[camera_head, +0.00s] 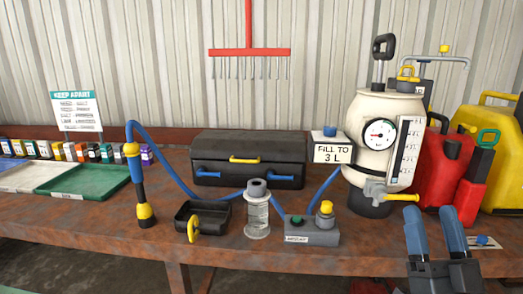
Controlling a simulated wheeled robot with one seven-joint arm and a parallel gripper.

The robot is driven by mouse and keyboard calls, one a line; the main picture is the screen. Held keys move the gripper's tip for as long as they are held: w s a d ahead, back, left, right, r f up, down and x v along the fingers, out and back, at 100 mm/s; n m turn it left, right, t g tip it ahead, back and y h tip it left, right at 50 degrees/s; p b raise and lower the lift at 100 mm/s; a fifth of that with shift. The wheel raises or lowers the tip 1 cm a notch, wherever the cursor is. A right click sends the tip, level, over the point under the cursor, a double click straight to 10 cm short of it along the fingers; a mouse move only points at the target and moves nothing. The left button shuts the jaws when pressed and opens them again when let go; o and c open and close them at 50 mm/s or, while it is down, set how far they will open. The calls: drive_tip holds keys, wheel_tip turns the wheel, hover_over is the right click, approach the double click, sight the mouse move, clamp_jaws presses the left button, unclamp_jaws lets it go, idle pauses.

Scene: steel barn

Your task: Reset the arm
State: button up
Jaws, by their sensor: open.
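My gripper (432,212) shows at the lower right, with two blue fingers pointing up and away from me on a dark body. The fingers stand apart and nothing shows between them. In the picture it overlaps the front edge of the rusty brown workbench (345,258), to the right of and below the yellow-handled tap (385,194). I cannot tell its height over the bench. The rest of my arm is out of view.
A cream tank (365,108) with a gauge and red (437,165) and yellow (508,150) cans crowd the bench's right. A black toolbox (250,150), grey valve block (310,232), spool (257,215), black tray (212,215) and blue-hosed wand (136,180) stand leftward. A green tray (88,183) lies farther left.

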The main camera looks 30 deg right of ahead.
drive_tip(key=s+a+f+n+g+y, duration=0.3)
drive_tip(key=s+a+f+y, duration=0.3)
drive_tip(key=s+a, duration=0.4)
drive_tip(key=s+a+f+n+g+y, duration=0.4)
drive_tip(key=s+a+f+g+y, duration=0.2)
drive_tip(key=s+a, duration=0.5)
wheel_tip(320, 180, down, 3)
drive_tip(key=shift+a+r+n+y, duration=0.2)
drive_tip(key=shift+n+y, duration=0.1)
drive_tip(key=shift+y, duration=0.1)
